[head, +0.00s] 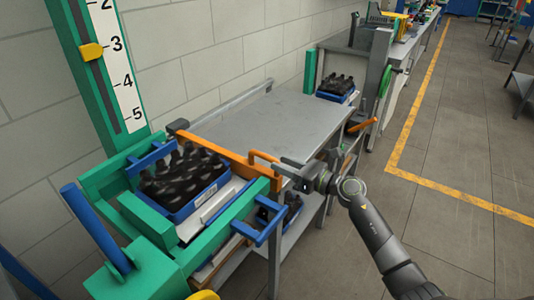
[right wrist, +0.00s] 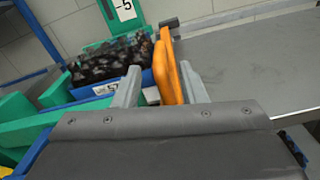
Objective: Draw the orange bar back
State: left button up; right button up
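The orange bar (head: 222,152) lies across the open end of the green frame, between the crate of dark bottles and the grey table. It has a loop handle (head: 262,157) on the table side. My right gripper (head: 291,171) is at the near end of this handle. In the right wrist view the orange bar (right wrist: 160,72) and its handle show between my two spread fingers (right wrist: 160,88), closer to the right finger. The fingers look open around the handle; contact is unclear. My left gripper is not in view.
A blue crate (head: 205,204) of dark bottles sits inside the green frame (head: 130,205). The grey table (head: 262,123) beyond the bar is bare, with another blue crate (head: 336,98) at its far end. A scale post (head: 100,70) stands by the wall.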

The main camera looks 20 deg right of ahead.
aim_at(273, 160)
jog(key=x, duration=0.6)
jog(key=shift+w+p, duration=0.1)
jog(key=shift+p, duration=0.25)
grip_shut()
